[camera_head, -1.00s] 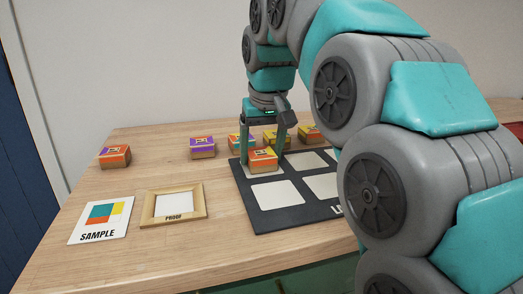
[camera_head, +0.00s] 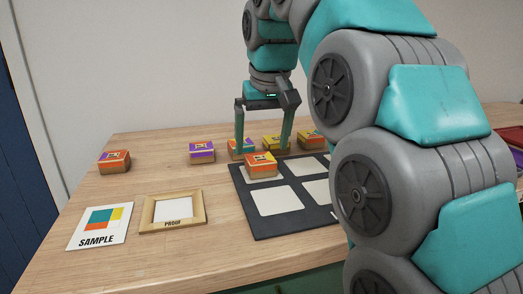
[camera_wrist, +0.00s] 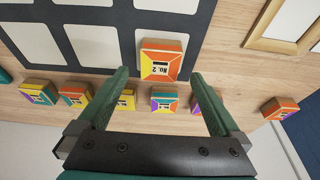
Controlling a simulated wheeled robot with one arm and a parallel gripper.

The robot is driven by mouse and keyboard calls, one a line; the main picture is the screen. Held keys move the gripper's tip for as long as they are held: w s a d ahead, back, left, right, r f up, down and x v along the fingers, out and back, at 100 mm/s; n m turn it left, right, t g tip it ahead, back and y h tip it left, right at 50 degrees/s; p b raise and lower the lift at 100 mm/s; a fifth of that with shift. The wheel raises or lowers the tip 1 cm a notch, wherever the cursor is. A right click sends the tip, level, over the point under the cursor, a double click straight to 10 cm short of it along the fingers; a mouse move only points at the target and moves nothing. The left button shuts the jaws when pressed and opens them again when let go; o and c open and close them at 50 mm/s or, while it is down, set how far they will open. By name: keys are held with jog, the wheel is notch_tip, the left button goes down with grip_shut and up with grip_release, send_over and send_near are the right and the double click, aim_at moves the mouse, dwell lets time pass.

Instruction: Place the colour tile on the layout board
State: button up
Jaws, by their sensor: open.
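An orange and yellow tile block (camera_head: 261,165), marked "No. 2" in the wrist view (camera_wrist: 161,61), rests on the far left white square of the dark layout board (camera_head: 252,220). My gripper (camera_head: 263,151) is open and empty. In the head view its fingers stand behind that block. In the wrist view the fingers (camera_wrist: 162,75) are spread wide, with the block beyond their tips and apart from them. The board's right side is hidden behind my arm in the head view.
A sample card (camera_head: 99,226) and a wooden proof frame (camera_head: 173,224) lie left of the board. Several other colour blocks stand along the back, among them a purple one (camera_head: 202,153) and an orange one at far left (camera_head: 114,162). Bare table lies between.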

aim_at(264, 164)
jog(key=p+v, duration=0.1)
jog(key=v, duration=0.2)
jog(key=shift+s+r+p, duration=0.1)
jog(key=shift+r+p, duration=0.2)
jog(key=shift+p, duration=0.05)
